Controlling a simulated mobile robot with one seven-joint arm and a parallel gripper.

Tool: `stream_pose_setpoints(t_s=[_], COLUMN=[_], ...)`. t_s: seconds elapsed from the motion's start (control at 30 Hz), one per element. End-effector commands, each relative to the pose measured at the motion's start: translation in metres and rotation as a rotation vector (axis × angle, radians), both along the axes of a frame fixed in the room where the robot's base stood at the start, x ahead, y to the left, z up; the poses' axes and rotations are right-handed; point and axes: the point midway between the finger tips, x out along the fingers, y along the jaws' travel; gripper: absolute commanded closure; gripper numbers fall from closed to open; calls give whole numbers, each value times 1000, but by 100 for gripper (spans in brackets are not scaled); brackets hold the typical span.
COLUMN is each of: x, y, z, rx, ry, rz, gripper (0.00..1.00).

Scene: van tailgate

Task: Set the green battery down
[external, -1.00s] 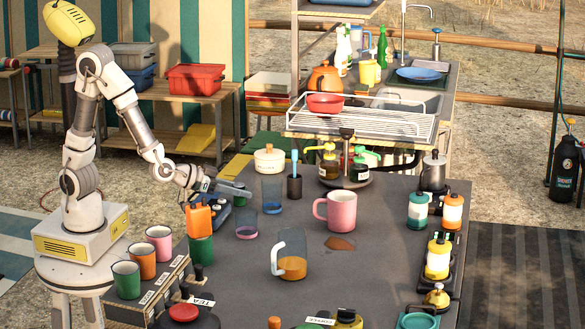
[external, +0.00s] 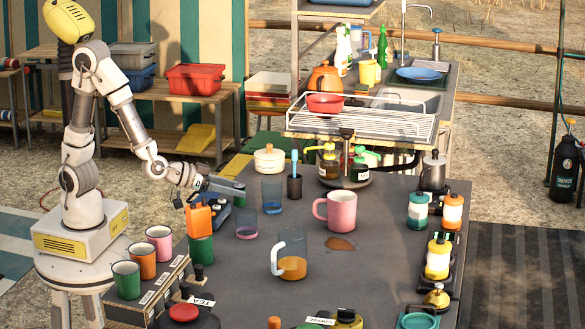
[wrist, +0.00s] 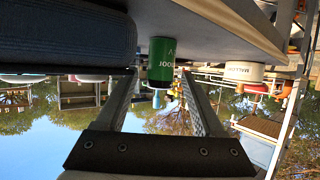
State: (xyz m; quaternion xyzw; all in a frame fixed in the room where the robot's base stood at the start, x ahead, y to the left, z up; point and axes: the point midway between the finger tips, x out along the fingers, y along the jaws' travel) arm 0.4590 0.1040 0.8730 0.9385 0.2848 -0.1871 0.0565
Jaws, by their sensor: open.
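The green battery (wrist: 161,62) shows in the wrist view, whose picture is upside down. It stands upright on the dark table, beyond and between my finger ends. White lettering is on its side.
A blue device (external: 219,213) and an orange can (external: 199,219) stand close by my gripper. A clear blue-based glass (external: 272,196) and a pot of utensils (external: 294,187) are to the right. A cream pot (external: 269,160) stands behind. A pink mug (external: 336,210) is further right.

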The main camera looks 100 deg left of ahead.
Motion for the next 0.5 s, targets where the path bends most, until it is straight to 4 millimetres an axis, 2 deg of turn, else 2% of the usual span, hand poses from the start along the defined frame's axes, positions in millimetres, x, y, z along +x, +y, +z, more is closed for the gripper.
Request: stream_pose_setpoints(t_s=[0.5], x=[-26], y=[-18], z=[12], rx=[-2], ry=[-6], rz=[-1], gripper=[30])
